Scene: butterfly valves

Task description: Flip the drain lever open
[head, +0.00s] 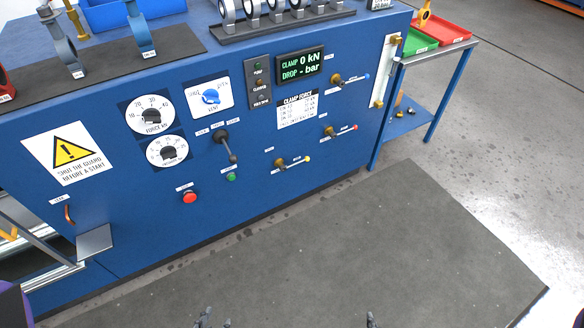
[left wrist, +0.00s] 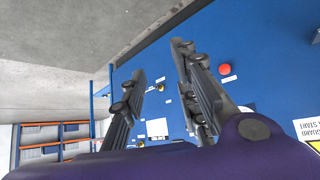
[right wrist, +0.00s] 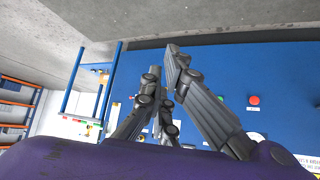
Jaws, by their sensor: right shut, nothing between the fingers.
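The blue panel carries three small brass valves with thin levers. My left gripper (head: 213,319) is open and empty at the bottom edge of the head view, well short of the panel. Its fingers also show in the left wrist view (left wrist: 162,61). My right gripper (head: 370,320) is shut and empty; it also shows in the right wrist view (right wrist: 163,62).
A larger black lever (head: 227,146) hangs left of the valves, above a green button (head: 231,177) and a red button (head: 190,197). A side table holds red (head: 445,31) and green trays. The dark floor mat (head: 350,240) is clear.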

